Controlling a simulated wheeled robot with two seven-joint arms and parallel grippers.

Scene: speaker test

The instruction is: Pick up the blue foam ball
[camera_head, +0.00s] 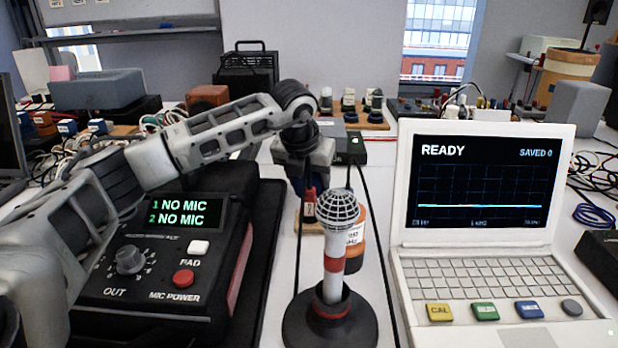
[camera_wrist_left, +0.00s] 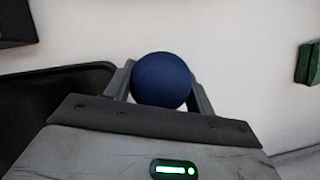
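The blue foam ball (camera_wrist_left: 162,80) is a dark blue sphere in the left wrist view. It sits between the two grey fingers of my left gripper (camera_wrist_left: 162,85), which press close on both its sides with no gap that I can see. In the head view my left arm reaches in from the left, and my left gripper (camera_head: 308,172) hangs at the middle behind the microphone. I cannot clearly make out the ball there. My right gripper is not in view.
A microphone (camera_head: 337,225) in a round black stand (camera_head: 330,325) is in front of the gripper. A white laptop (camera_head: 480,275) is at the right, and a black mixer box (camera_head: 150,270) at the left. An orange labelled container (camera_head: 355,245) stands behind the microphone. Cables cross the table.

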